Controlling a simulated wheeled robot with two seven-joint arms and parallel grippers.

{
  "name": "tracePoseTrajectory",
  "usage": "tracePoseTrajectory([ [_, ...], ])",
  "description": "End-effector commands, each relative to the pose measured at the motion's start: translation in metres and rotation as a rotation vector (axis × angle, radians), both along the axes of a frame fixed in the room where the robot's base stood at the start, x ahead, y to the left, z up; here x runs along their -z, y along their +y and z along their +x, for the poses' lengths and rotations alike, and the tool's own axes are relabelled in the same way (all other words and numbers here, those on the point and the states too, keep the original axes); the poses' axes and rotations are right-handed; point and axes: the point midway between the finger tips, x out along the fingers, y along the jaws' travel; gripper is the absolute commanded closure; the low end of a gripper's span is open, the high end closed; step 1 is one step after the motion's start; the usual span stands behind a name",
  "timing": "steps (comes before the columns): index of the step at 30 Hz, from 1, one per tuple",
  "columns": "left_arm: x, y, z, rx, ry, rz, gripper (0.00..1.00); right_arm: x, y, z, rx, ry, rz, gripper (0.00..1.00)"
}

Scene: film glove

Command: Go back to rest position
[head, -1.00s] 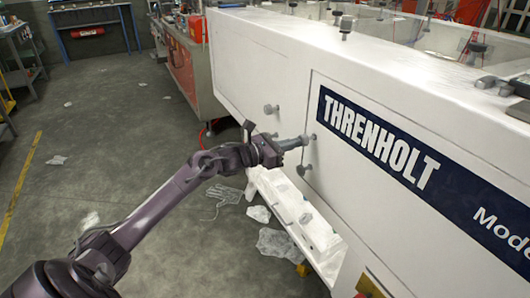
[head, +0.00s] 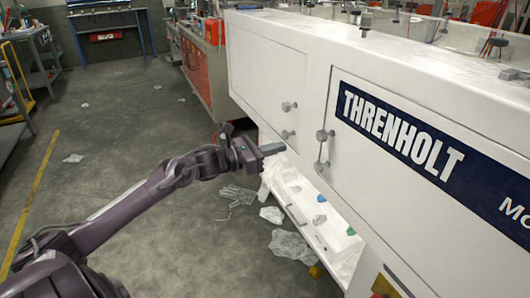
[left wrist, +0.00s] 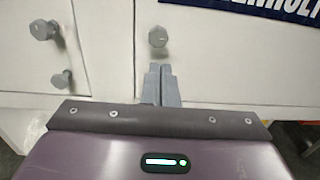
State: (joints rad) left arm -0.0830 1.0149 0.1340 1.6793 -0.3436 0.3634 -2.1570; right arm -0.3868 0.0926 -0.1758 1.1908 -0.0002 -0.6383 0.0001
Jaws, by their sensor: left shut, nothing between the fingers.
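My left gripper (head: 272,149) is shut and empty. In the head view it hangs in front of the white machine (head: 290,80), to the left of the grey knobs on its doors, with a visible gap. In the left wrist view its closed fingers (left wrist: 161,85) point at the white panel, just below a grey knob (left wrist: 157,37). The machine's doors look shut. My right gripper is in neither view.
A white ledge (head: 335,248) with small coloured items runs under the machine. A glove (head: 238,193) and clear plastic film (head: 292,246) lie on the floor. A red cabinet (head: 203,70) stands behind. The grey floor at left is mostly open.

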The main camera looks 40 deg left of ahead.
Motion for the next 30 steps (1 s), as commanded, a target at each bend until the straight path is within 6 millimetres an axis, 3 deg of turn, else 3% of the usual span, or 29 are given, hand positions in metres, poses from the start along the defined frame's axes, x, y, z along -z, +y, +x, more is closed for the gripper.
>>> tracePoseTrajectory([
  [9, 0.001, 0.012, -0.023, 0.001, 0.002, 0.001, 1.00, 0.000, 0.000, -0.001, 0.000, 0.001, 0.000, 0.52],
  [20, 0.005, 0.017, -0.026, -0.013, 0.018, -0.021, 1.00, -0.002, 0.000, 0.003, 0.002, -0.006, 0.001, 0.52],
  [23, 0.027, 0.035, -0.024, -0.080, 0.095, -0.129, 1.00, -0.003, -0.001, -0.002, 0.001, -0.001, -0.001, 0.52],
  [25, 0.059, 0.056, -0.026, -0.164, 0.193, -0.268, 1.00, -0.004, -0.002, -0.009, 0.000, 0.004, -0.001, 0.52],
  [30, 0.173, 0.099, -0.052, -0.442, 0.478, -0.721, 1.00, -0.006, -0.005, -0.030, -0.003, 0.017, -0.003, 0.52],
])
